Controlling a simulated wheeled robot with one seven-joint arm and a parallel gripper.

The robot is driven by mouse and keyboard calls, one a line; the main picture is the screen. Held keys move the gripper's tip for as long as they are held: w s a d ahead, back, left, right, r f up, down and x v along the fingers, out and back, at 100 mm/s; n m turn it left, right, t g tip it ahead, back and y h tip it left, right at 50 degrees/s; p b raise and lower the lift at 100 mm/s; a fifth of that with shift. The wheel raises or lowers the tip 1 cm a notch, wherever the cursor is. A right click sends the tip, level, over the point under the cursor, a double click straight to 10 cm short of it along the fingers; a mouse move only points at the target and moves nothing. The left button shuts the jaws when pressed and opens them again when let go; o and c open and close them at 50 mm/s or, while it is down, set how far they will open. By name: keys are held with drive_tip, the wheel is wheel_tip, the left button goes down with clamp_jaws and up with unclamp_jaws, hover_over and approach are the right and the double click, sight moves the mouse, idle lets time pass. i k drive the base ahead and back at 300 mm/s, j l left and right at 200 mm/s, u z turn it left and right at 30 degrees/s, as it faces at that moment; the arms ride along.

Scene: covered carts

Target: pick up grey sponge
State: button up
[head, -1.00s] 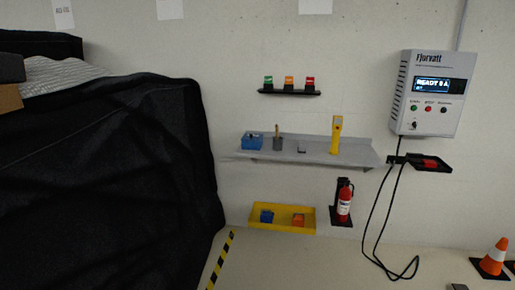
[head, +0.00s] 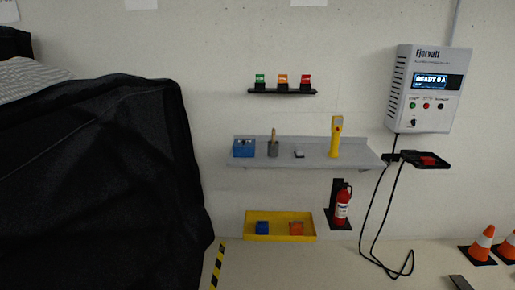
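A grey wall shelf (head: 350,160) carries a small grey block (head: 299,154) with a pale top, lying near its middle. The block looks like the grey sponge, but it is too small to be sure. It lies between a dark cup with a brown-handled tool (head: 273,148) on its left and a yellow handheld device (head: 335,138) on its right. My gripper is not in view.
A blue box (head: 244,148) stands at the shelf's left end. Below are a yellow tray (head: 284,237) and a red extinguisher (head: 342,204). A black-covered cart (head: 110,190) fills the left. Cables hang from the control box (head: 422,88); cones (head: 482,243) stand right. Floor before the shelf looks clear.

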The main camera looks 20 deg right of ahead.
sight(298, 152)
drive_tip(key=i+l+u, duration=0.45)
drive_tip(key=i+l, duration=1)
drive_tip(key=i, duration=0.15)
